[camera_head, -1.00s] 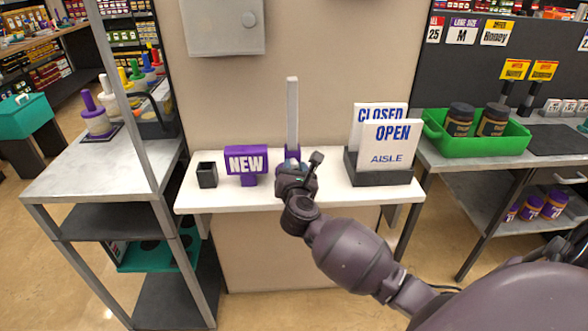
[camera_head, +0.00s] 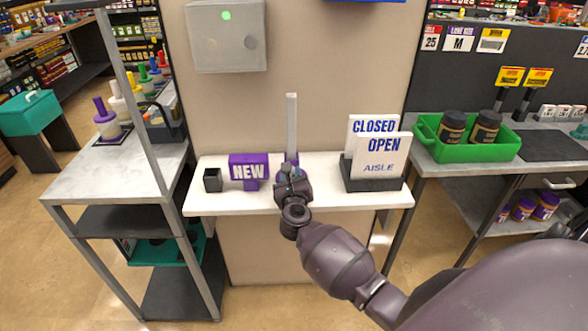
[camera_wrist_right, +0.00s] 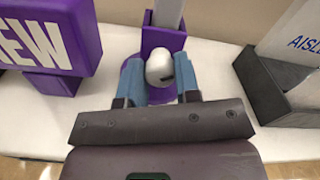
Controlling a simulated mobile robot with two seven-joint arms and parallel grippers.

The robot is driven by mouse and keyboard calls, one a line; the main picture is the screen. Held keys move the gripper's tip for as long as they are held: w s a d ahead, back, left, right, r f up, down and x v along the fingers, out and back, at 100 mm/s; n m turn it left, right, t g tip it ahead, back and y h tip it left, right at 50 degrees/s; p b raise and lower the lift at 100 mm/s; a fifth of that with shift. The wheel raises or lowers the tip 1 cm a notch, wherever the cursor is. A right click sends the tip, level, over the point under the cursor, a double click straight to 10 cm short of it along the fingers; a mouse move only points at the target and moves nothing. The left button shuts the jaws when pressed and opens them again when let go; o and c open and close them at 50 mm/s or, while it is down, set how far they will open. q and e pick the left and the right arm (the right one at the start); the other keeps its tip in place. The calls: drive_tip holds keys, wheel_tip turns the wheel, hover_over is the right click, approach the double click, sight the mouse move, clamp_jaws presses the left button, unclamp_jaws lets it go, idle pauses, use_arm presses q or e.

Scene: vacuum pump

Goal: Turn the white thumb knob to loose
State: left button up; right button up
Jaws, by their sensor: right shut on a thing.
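The white thumb knob (camera_wrist_right: 159,68) shows in the right wrist view, in front of a purple base (camera_wrist_right: 163,38) that carries an upright grey post (camera_wrist_right: 168,12). My right gripper (camera_wrist_right: 159,82) has its two blue fingers on either side of the knob and is shut on it. In the head view the right gripper (camera_head: 291,170) is at the foot of the grey post (camera_head: 291,122) and hides the knob. My left gripper is not in view.
A black holder (camera_head: 372,184) with OPEN and CLOSED signs stands right. A grey wall box (camera_head: 227,45) hangs above.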

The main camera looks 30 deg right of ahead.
drive_tip(key=shift+r+n+p, duration=0.1)
drive_tip(key=shift+n+p, duration=0.7)
drive_tip(key=shift+n, duration=0.1)
drive_tip(key=shift+n+p, duration=0.8)
drive_tip(key=shift+n, duration=0.2)
drive_tip(key=shift+a+n+p, duration=0.1)
drive_tip(key=shift+n+p, duration=0.4)
drive_tip(key=shift+n, duration=0.4)
drive_tip(key=shift+f+n, duration=0.2)
drive_tip(key=shift+n, duration=0.6)
drive_tip(key=shift+n+p, duration=0.3)
drive_tip(key=shift+n, duration=0.4)
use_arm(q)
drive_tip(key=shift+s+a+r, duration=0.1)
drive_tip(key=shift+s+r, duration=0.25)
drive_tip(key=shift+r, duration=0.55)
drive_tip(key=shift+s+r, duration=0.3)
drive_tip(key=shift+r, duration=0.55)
use_arm(e)
drive_tip(key=shift+n, duration=1.3)
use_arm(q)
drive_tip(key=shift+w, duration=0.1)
